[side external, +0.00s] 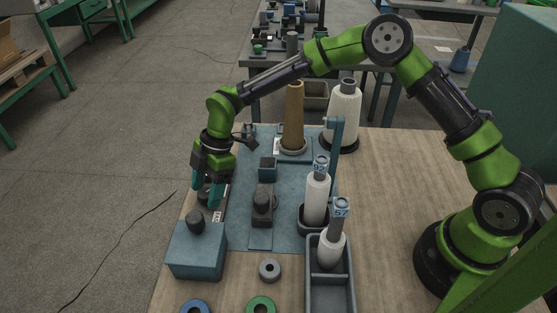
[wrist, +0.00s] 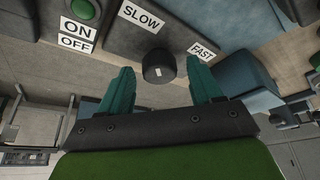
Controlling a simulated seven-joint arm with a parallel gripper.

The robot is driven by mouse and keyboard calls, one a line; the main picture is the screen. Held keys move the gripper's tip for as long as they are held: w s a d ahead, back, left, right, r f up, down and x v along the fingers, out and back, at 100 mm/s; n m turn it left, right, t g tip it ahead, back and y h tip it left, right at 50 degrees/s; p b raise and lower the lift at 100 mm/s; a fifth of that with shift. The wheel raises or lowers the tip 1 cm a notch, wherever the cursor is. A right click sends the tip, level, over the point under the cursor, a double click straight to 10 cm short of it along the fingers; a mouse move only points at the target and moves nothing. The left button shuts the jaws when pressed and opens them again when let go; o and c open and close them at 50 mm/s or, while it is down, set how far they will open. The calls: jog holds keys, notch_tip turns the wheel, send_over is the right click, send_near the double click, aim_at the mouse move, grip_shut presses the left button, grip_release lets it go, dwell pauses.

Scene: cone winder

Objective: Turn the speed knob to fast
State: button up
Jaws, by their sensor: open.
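The speed knob (wrist: 158,66) is a dark round knob with a small white mark on its face, seen in the wrist view. The SLOW label (wrist: 141,16) is above and left of it, and the FAST label (wrist: 202,51) is to its right. I cannot tell which label the mark points to. My gripper (wrist: 160,72) is open with its teal fingertips on either side of the knob in the picture. Gaps show between knob and fingers; the depth is unclear. In the side view my gripper (side external: 207,194) points down at the table's left edge, partly hiding the knob.
A green button (wrist: 85,11) and ON/OFF labels (wrist: 75,34) are left of the knob. A blue box with a dark top knob (side external: 196,250) stands close in front of my gripper. Yarn cones (side external: 317,195) and a grey tray (side external: 314,285) are to the right.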

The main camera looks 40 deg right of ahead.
jog(key=shift+c, duration=0.3)
jog(key=c, duration=1)
jog(key=shift+m, duration=0.3)
jog(key=m+t, duration=0.1)
jog(key=m, duration=0.3)
jog(key=shift+s+r+t, duration=0.1)
jog(key=shift+s+t, duration=0.1)
jog(key=shift+t, duration=0.2)
jog(key=m, duration=0.2)
jog(key=m+t+h, duration=0.1)
jog(key=m, duration=0.1)
jog(key=shift+a+m+t, duration=0.15)
jog(key=shift+m+t, duration=0.15)
jog(key=shift+m, duration=0.1)
jog(key=m+h, duration=0.1)
jog(key=m, duration=0.1)
jog(key=m+t, duration=0.1)
jog(key=m, duration=0.1)
jog(key=shift+s+a+h, duration=0.1)
jog(key=shift+h, duration=0.3)
jog(key=shift+m+h, duration=0.8)
jog(key=shift+m, duration=1.4)
